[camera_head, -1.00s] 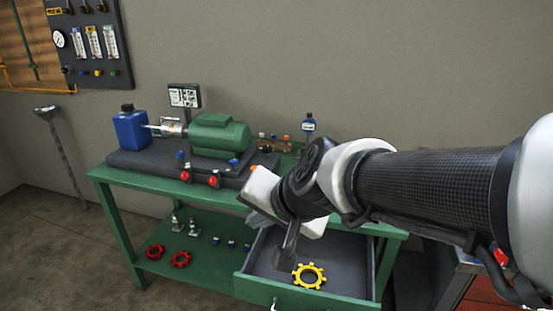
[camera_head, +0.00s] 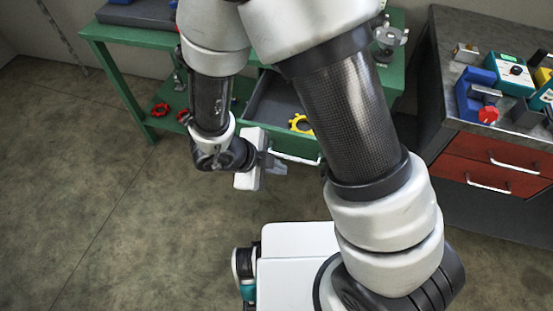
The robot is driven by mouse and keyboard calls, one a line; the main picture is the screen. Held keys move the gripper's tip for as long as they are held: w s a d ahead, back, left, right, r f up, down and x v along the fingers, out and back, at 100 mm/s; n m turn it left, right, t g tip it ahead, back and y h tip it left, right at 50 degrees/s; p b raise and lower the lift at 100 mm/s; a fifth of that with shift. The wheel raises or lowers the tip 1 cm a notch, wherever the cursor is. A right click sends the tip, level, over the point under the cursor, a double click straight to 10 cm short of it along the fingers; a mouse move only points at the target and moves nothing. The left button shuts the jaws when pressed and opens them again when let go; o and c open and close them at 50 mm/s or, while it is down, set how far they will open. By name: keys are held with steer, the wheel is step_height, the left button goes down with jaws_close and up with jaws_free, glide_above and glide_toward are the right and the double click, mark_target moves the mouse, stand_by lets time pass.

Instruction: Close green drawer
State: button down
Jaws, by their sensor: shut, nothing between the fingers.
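The green drawer (camera_head: 284,142) is pulled out from the green workbench (camera_head: 120,85), with its dark inside (camera_head: 270,102) showing. A yellow gear-shaped wheel (camera_head: 298,122) lies in it, partly hidden by my arm. A pale bar handle (camera_head: 296,159) runs along the drawer's front. My gripper (camera_head: 280,168) is shut and empty, in front of the drawer front near the handle's left end. I cannot tell whether it touches the handle. My arm hides the drawer's right side.
Red handwheels (camera_head: 160,110) sit on the bench's lower shelf at left. At right stands a dark-topped cabinet with red drawers (camera_head: 490,165), holding a blue vise-like tool (camera_head: 476,95) and other devices. The floor (camera_head: 110,210) at left is clear.

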steer(key=w+d+f+b, duration=0.3)
steer(key=w+d+f, duration=0.1)
steer(key=w+f, duration=0.1)
steer(key=shift+w+d+f, duration=0.15)
steer(key=shift+w+f, duration=0.25)
steer(key=shift+f, duration=0.3)
